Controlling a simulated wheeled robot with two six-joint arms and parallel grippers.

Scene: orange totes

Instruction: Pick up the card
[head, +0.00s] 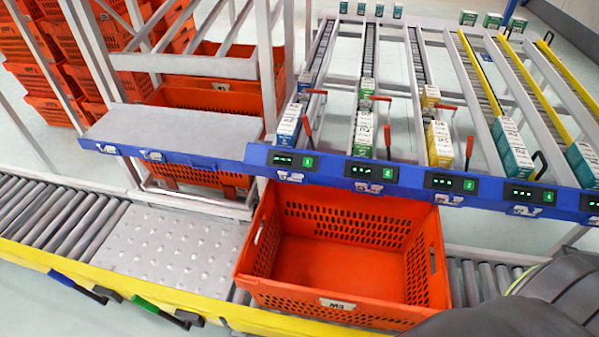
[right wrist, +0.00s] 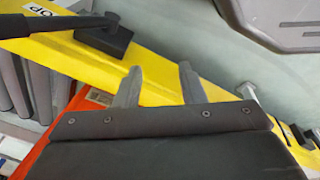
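A small white card marked M3 (head: 338,304) is on the front wall of the empty orange tote (head: 290,292) on the roller conveyor. In the right wrist view, a whitish patch (right wrist: 100,97) shows at the orange tote's edge; I cannot tell if it is the same card. My right gripper (right wrist: 158,82) is open, its two grey fingers apart with nothing between them, above the yellow conveyor rail. In the head view my dark right arm covers the bottom right, and its fingers do not show. My left gripper is in neither view.
A yellow rail (head: 125,292) with levers runs along the conveyor front. A blue rail (head: 400,178) with green number displays stands behind the tote, below sloped lanes of boxes. A bare grey shelf (head: 175,132) is at left. More orange totes (head: 40,80) are stacked behind.

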